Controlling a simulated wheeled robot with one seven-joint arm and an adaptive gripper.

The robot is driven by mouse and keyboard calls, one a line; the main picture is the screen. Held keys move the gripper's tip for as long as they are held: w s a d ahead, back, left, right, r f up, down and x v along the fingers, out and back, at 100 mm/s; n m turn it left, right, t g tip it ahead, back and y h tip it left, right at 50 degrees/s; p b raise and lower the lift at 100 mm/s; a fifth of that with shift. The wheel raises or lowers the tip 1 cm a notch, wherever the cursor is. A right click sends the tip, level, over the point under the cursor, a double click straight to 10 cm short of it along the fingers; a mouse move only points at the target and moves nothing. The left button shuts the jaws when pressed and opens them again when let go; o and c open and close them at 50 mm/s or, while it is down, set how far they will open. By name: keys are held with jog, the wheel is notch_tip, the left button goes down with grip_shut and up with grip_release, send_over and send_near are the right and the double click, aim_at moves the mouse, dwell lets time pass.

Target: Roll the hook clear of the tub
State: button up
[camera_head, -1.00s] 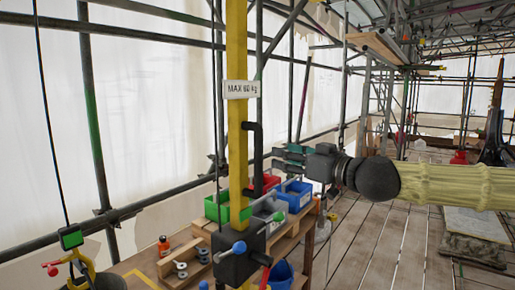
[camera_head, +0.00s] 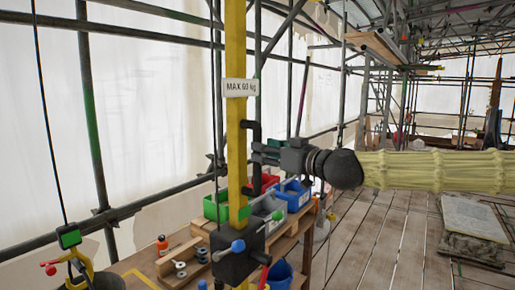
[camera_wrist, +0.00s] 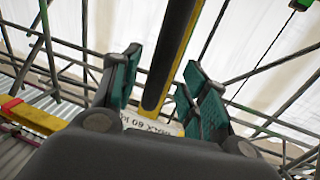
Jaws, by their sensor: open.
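My gripper (camera_head: 261,152) is open, with teal fingers pointing left at the black C-shaped handle (camera_head: 257,134) beside the yellow post (camera_head: 236,130). In the wrist view a black bar (camera_wrist: 168,55) with a yellow edge lies between the spread fingers of my gripper (camera_wrist: 162,62). I cannot tell whether they touch it. A blue bucket (camera_head: 281,274) stands low behind the post, partly hidden. I cannot tell whether it is the tub. A green box (camera_head: 69,236) hangs on a black cable at lower left, above a yellow fitting (camera_head: 80,268).
A black lever box (camera_head: 237,256) with blue and red knobs sits low on the post. Green (camera_head: 212,209) and blue (camera_head: 293,194) bins stand on a wooden bench behind. Scaffold tubes line the left. The plank floor (camera_head: 370,240) at right is mostly clear.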

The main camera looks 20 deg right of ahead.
jog(key=shift+p+x, duration=0.35)
jog(key=shift+x, duration=1.55)
jog(key=shift+c, duration=0.3)
grip_shut()
